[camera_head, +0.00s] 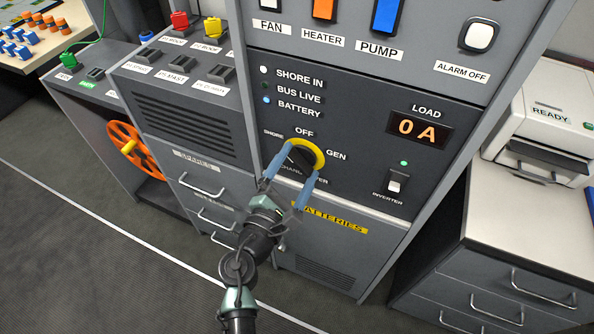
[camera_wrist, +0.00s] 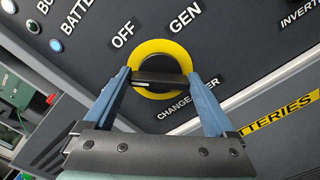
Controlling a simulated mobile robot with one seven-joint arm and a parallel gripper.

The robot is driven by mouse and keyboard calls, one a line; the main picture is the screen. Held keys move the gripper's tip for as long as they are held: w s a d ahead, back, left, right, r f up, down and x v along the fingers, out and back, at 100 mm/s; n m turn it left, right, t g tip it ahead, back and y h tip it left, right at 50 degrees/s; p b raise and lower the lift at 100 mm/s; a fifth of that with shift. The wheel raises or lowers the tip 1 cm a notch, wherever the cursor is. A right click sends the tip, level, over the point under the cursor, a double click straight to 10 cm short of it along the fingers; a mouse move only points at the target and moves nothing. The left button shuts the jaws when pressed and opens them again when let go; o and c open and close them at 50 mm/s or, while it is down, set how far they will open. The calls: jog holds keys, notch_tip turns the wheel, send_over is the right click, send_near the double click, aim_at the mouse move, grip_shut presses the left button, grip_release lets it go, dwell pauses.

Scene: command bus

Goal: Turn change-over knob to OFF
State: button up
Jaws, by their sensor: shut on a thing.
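The change-over knob (camera_head: 317,152) is a yellow ring with a dark bar handle on the dark panel, among the labels SHORE, OFF and GEN. The wrist view shows the knob (camera_wrist: 160,52) closer, with its bar (camera_wrist: 162,78) between my fingertips. A white mark at the bar's left end points left, on the SHORE side, away from the OFF label (camera_wrist: 123,34). My gripper (camera_head: 291,166) has blue fingers and is shut on the knob; it also shows in the wrist view (camera_wrist: 160,82). My left finger hides the SHORE label in the wrist view.
Above the knob are indicator lamps (camera_head: 265,85); SHORE IN and BATTERY look lit, BUS LIVE dark. The load display (camera_head: 419,129) reads 0 A. The inverter switch (camera_head: 396,183) is to the right. Drawer handles (camera_head: 201,189) stick out at left. A printer (camera_head: 545,115) stands far right.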

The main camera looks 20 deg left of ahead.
jog(key=m+b, duration=0.1)
jog(key=m, duration=0.1)
jog(key=m+b, duration=0.2)
jog(key=shift+f+m+b, duration=0.3)
jog(key=shift+f, duration=0.05)
jog(key=shift+r+m+b, duration=0.1)
jog(key=shift+m+b, duration=1.3)
jog(key=shift+m, duration=0.5)
jog(key=o, duration=1.1)
jog(key=shift+c, duration=0.2)
jog(key=shift+r, duration=0.1)
jog(key=shift+s, duration=0.1)
jog(key=s, duration=1.3)
jog(key=shift+a, duration=0.15)
jog(key=shift+w, duration=0.1)
